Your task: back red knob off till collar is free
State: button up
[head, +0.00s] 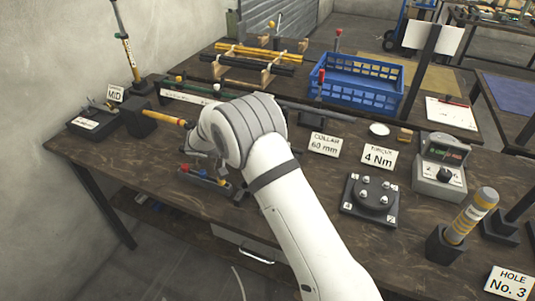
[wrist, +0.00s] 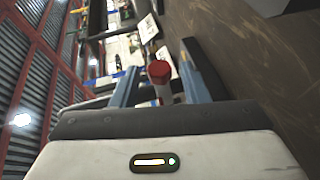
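In the wrist view, a red knob (wrist: 159,72) on a pale shaft stands between the two fingers of my gripper (wrist: 160,88). The fingers are apart, with a gap on each side of the knob, so the gripper looks open around it. In the head view, my arm's wrist covers most of the spot. A small piece with red and blue parts (head: 205,176) shows just below it, too small to tell apart from the fingertips. I cannot make out the collar in either view.
A black post with a yellow rod (head: 165,118) stands close left of my wrist. Cards reading collar 60 mm (head: 324,144) and torque 4 Nm (head: 378,156) lie right of my arm. A blue crate (head: 360,101) and a black round fixture (head: 370,201) stand on the bench.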

jog(key=shift+o, duration=0.4)
jog(key=v, duration=0.8)
jog(key=shift+d, duration=0.15)
jog(key=shift+w+d+r, duration=0.1)
jog(key=shift+d+r, duration=0.15)
jog(key=s+d+r+m+t+y+p, duration=0.35)
jog(key=d+r+y, duration=0.35)
jog(key=y, duration=0.5)
jog(key=shift+g, duration=0.35)
jog(key=x, duration=0.8)
jog(key=shift+w+a+f, duration=0.15)
jog(key=shift+w+a, duration=0.15)
jog(key=shift+w, duration=0.05)
